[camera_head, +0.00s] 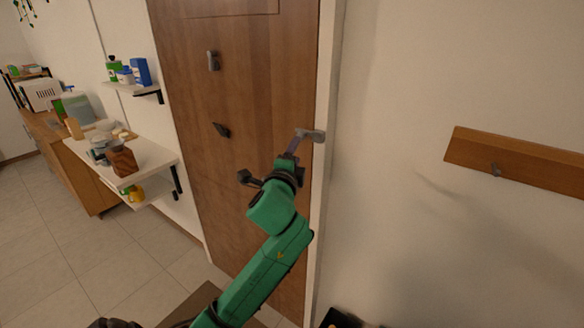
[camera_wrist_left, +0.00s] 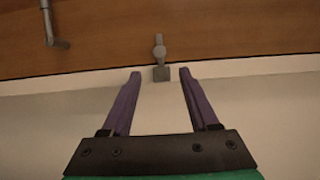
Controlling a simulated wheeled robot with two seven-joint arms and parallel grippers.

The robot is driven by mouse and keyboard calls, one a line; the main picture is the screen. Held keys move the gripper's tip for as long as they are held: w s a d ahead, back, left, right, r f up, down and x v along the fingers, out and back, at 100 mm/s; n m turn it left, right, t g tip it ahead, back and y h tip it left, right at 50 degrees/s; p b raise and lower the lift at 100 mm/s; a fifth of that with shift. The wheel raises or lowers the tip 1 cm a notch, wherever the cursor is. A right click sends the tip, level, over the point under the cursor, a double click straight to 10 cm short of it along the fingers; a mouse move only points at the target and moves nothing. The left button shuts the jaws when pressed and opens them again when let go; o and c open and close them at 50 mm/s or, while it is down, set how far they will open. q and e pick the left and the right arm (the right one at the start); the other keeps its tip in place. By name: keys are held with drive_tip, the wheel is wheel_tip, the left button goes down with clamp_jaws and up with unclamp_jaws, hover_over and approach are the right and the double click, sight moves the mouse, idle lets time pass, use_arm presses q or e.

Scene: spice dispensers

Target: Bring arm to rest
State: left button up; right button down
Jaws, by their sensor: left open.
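My left arm (camera_head: 268,263), green with dark joints, reaches up from the bottom of the head view toward the brown wooden door (camera_head: 250,115). My left gripper (camera_head: 294,150) is by the door's right edge, close to a grey metal fitting (camera_head: 312,135). In the left wrist view its two purple fingers (camera_wrist_left: 160,76) are spread apart and hold nothing. A small grey fitting (camera_wrist_left: 158,48) shows ahead, between the fingertips in the picture. I cannot tell whether a finger touches it. My right gripper is out of view.
The white frame (camera_head: 325,120) and bare wall are right of the door, with a wooden hook board (camera_head: 520,162) farther right. At left, a low shelf (camera_head: 150,158) holds a wooden block (camera_head: 122,159) and jars. Tiled floor (camera_head: 110,255) lies open at lower left.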

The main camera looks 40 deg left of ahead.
use_arm(q)
drive_tip(key=v, duration=0.4)
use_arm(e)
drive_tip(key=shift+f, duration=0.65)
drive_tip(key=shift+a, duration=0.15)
